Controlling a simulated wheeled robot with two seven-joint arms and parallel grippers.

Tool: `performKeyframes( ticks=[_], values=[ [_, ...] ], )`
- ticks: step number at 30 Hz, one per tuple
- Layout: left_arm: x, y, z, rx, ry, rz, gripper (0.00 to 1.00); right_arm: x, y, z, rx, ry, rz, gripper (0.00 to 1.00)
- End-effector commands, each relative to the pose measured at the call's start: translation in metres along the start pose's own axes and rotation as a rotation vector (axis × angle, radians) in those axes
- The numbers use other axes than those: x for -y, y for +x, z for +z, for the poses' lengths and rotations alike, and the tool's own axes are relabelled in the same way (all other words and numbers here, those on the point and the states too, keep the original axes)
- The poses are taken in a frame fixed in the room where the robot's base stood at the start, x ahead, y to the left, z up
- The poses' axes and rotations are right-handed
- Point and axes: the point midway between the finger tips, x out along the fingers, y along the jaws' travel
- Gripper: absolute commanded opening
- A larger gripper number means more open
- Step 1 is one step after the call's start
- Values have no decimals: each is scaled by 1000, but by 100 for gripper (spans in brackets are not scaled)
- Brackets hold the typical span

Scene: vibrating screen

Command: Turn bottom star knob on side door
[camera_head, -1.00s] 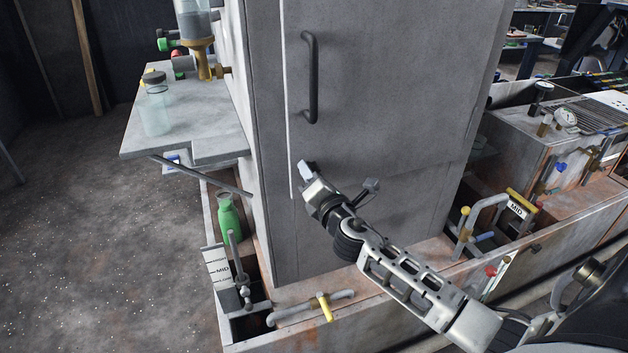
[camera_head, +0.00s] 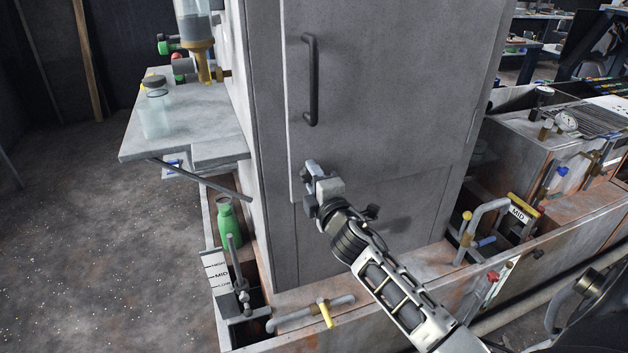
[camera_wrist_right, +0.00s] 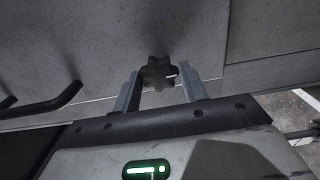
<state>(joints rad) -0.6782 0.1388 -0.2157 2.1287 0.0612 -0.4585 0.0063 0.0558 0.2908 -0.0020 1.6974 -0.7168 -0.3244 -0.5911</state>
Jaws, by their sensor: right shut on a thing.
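The side door (camera_head: 390,80) is a tall grey panel with a dark vertical bar handle (camera_head: 311,80). The black star knob (camera_wrist_right: 157,73) sits low on the door, with a small white mark on its face. My right gripper (camera_wrist_right: 160,88) has one finger on each side of the knob and is shut on it. My left gripper is not in view.
A grey side shelf (camera_head: 190,120) with a clear jar (camera_head: 154,118) is at the left. A green bottle (camera_head: 229,222) and a pipe with a yellow valve lever (camera_head: 325,313) are low near the cabinet. Pipework (camera_head: 482,228) stands at the right.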

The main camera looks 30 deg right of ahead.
Motion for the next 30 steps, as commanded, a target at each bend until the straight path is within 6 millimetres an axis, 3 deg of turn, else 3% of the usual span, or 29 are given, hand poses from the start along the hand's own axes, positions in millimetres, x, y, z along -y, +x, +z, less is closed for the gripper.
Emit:
performKeyframes(
  ticks=[16, 17, 18, 19, 30],
  values=[
    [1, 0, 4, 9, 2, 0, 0, 0, 0, 0, 0, 25, 0, 20],
    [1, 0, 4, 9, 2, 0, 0, 0, 0, 0, 0, 25, 0, 48],
    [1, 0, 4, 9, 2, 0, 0, 0, 0, 0, 0, 25, 0, 59],
    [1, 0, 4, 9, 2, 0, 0, 0, 0, 0, 0, 25, 0, 64],
    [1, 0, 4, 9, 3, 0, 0, 0, -6, 0, -1, 24, -1, 64]
  ],
)
